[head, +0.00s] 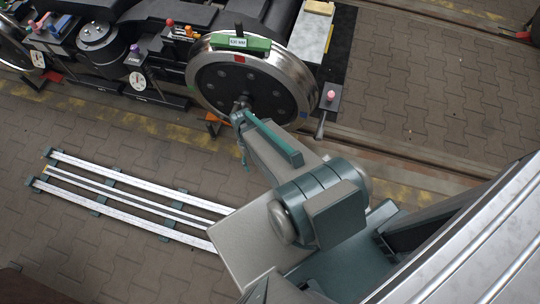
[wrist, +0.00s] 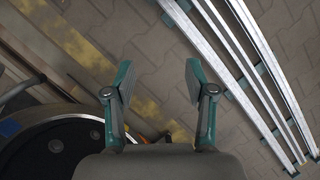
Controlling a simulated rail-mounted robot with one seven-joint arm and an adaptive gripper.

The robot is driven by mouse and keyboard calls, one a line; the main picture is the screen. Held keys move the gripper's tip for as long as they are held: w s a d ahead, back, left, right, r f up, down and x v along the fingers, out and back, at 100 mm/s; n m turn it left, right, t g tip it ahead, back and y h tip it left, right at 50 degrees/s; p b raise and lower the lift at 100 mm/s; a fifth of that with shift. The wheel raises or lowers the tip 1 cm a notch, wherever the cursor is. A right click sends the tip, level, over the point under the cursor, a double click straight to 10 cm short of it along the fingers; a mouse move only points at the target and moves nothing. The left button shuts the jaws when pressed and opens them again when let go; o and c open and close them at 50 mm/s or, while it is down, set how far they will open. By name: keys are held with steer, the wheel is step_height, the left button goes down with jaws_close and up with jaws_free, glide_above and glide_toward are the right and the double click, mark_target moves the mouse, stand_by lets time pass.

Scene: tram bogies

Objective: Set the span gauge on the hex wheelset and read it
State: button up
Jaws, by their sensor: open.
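A large wheel (head: 252,88) with a bright rim and a dark bolted face stands at the top middle of the head view. Its edge shows at the lower left of the wrist view (wrist: 40,150). A green block (head: 258,45) with a white label sits on top of the rim. It may be the span gauge; the label is too small to read surely. A red mark lies just below it. My gripper (head: 242,142) is in front of the wheel's lower part, apart from the green block. In the wrist view my gripper (wrist: 158,68) is open and empty, above the paving.
Three long pale bars (head: 125,195) lie on teal crosspieces on the paving at left. A dark bogie frame (head: 150,45) with round dials and coloured knobs stands left of the wheel. A pink-topped post (head: 331,96) is right of the wheel. Paving at lower left is clear.

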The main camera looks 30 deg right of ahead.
steer(key=s+a+f+g, duration=0.1)
steer(key=s+f, duration=0.1)
steer(key=s, duration=0.5)
steer(key=s+f+g, duration=0.1)
steer(key=s, duration=0.7)
steer(key=shift+a+f+h, duration=0.4)
